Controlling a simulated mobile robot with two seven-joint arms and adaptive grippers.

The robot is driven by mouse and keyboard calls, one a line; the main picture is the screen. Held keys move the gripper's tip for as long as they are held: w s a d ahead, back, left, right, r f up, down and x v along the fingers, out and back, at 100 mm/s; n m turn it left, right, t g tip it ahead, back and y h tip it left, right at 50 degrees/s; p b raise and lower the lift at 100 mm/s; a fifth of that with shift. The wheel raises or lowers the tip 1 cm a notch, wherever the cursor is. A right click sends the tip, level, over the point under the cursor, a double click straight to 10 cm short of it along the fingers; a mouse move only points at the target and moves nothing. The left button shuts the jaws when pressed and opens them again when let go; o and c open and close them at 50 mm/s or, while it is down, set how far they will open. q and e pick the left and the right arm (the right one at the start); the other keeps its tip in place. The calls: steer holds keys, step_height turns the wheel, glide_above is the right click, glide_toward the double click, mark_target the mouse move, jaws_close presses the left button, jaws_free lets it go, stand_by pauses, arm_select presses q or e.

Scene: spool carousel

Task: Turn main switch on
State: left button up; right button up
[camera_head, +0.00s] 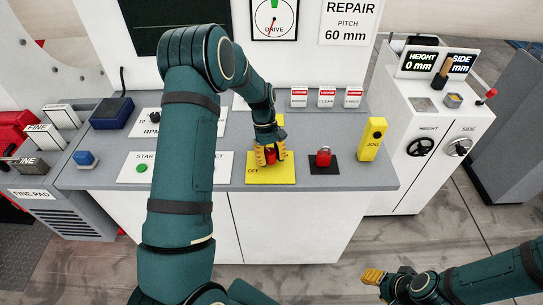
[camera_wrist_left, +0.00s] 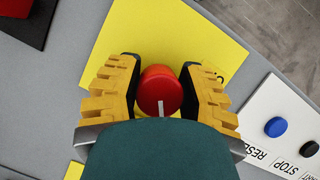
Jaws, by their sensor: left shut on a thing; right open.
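The main switch is a red round knob (camera_wrist_left: 160,92) with a white line on its face, standing on a yellow plate (camera_head: 285,175) on the grey console top. "OFF" is printed at the plate's front left. My left gripper (camera_head: 270,154) reaches down over the plate and is shut on the knob, one yellow finger on each side. In the left wrist view the white line points down toward my wrist, which hides the lower part of the plate. My right gripper (camera_head: 373,276) is open and empty, low at the right, away from the console.
A red padlock-like block (camera_head: 323,158) on a black plate and a yellow JOG box (camera_head: 371,139) stand to the right of the switch. A START/STOP panel (camera_head: 130,167) lies to its left. Three red-and-white cards (camera_head: 326,97) stand behind. Open floor lies in front.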

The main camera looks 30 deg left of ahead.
arm_select(q)
steer(key=m+g+y, duration=0.1)
steer(key=m, duration=0.2)
steer(key=shift+s+f+m, duration=0.1)
steer(key=shift+s+m, duration=0.05)
steer(key=shift+m, duration=0.25)
steer(key=shift+a+m+g+y, duration=0.1)
steer(key=shift+m+g+y, duration=0.4)
steer(key=shift+m, duration=1.1)
steer(key=o, duration=1.2)
steer(key=v, duration=1.2)
